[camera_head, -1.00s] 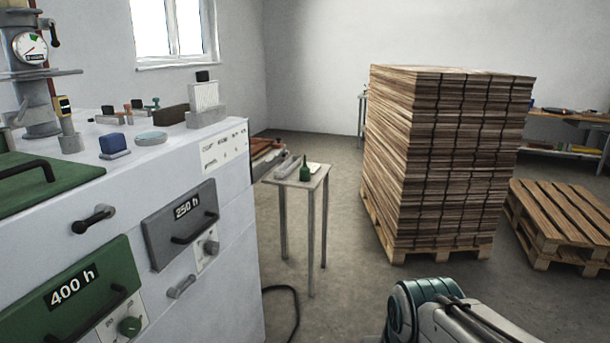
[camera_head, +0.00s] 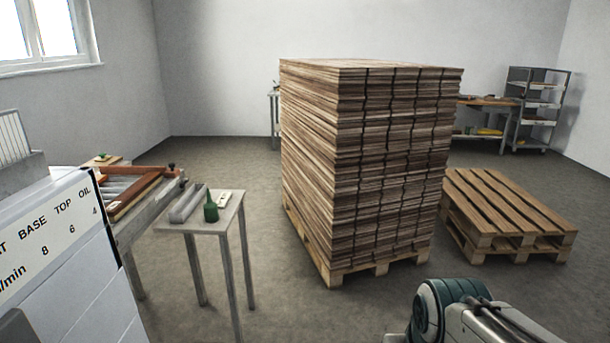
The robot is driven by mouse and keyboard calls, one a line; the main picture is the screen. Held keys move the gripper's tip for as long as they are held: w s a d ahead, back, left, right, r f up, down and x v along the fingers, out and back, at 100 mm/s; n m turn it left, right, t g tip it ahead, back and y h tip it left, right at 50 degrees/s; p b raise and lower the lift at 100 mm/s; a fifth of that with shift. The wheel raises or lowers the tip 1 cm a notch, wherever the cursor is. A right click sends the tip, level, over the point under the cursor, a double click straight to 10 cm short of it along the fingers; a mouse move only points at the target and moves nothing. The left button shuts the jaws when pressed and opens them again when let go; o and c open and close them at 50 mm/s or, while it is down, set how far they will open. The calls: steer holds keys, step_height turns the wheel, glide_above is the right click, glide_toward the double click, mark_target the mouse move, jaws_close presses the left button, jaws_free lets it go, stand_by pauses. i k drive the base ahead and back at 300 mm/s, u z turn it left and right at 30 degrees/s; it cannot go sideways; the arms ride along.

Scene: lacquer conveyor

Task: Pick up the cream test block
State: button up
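A small side table (camera_head: 200,224) stands left of centre. On it lies a small flat cream piece (camera_head: 224,198), which may be the cream test block; it is too small to be sure. A green bottle (camera_head: 211,212) stands just left of it, and a grey bar-shaped item (camera_head: 187,206) lies further left. Part of my arm shows at the bottom right. My gripper is out of view.
A tall stack of boards (camera_head: 375,170) on a pallet stands right of the small table. An empty pallet stack (camera_head: 510,215) is further right. A white machine (camera_head: 65,265) fills the lower left. A roller conveyor (camera_head: 135,195) lies behind it. Open floor shows between table and stack.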

mark_target(222, 201)
steer(key=z, duration=0.2)
steer(key=i, duration=1.6)
steer(key=u, duration=0.4)
steer(key=i, duration=1.5)
steer(key=u, duration=1.25)
steer(key=i, duration=0.85)
steer(key=u, duration=0.4)
